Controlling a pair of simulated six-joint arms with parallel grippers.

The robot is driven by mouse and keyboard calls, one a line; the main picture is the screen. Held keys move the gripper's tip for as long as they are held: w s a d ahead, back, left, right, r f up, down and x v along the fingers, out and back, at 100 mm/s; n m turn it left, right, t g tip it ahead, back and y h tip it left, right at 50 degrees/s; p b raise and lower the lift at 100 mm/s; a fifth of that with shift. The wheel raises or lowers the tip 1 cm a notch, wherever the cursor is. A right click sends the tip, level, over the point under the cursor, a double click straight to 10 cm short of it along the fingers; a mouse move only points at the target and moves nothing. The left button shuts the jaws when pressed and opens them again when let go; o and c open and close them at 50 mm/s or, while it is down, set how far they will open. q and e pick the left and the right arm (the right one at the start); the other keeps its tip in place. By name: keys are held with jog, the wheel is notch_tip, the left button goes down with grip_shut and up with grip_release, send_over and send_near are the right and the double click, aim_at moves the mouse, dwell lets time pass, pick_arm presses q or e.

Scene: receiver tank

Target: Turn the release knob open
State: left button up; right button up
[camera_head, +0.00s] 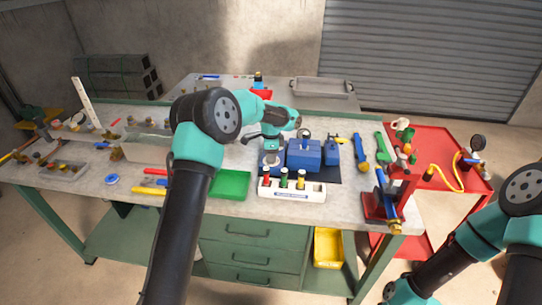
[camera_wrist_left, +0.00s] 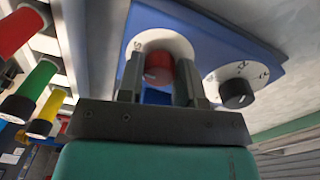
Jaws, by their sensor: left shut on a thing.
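A red knob (camera_wrist_left: 158,67) sits on a round white dial on a blue panel (camera_wrist_left: 190,25) in the left wrist view. My left gripper (camera_wrist_left: 160,80) has one finger on each side of this knob and is shut on it. The dial's lettering is mostly hidden or too small to read. A black knob (camera_wrist_left: 236,93) on a second white dial is to the right, apart from the fingers. In the head view my left gripper (camera_head: 271,146) is at the left side of the blue unit (camera_head: 304,154), and the red knob cannot be made out there. My right gripper is out of view.
A white rack (camera_head: 291,190) with red, green and yellow pieces stands in front of the blue unit. A green tray (camera_head: 230,185) lies to its left. A blue-and-yellow tool (camera_head: 360,152) and a red stand (camera_head: 380,205) are to the right.

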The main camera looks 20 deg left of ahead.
pick_arm(q)
jog(key=shift+n, duration=0.5)
jog(key=n, duration=0.3)
jog(key=shift+n, duration=0.3)
jog(key=n, duration=0.4)
jog(key=shift+n, duration=0.3)
jog(key=n, duration=0.8)
jog(key=shift+s+d+n+t, duration=0.1)
jog(key=shift+n+t, duration=0.2)
jog(key=shift+n, duration=0.1)
jog(key=o, duration=0.9)
jog(key=shift+o, duration=0.2)
jog(key=shift+r, duration=0.1)
notch_tip(320, 180, up, 17)
jog(key=shift+a+r, duration=0.15)
jog(key=shift+a, duration=0.15)
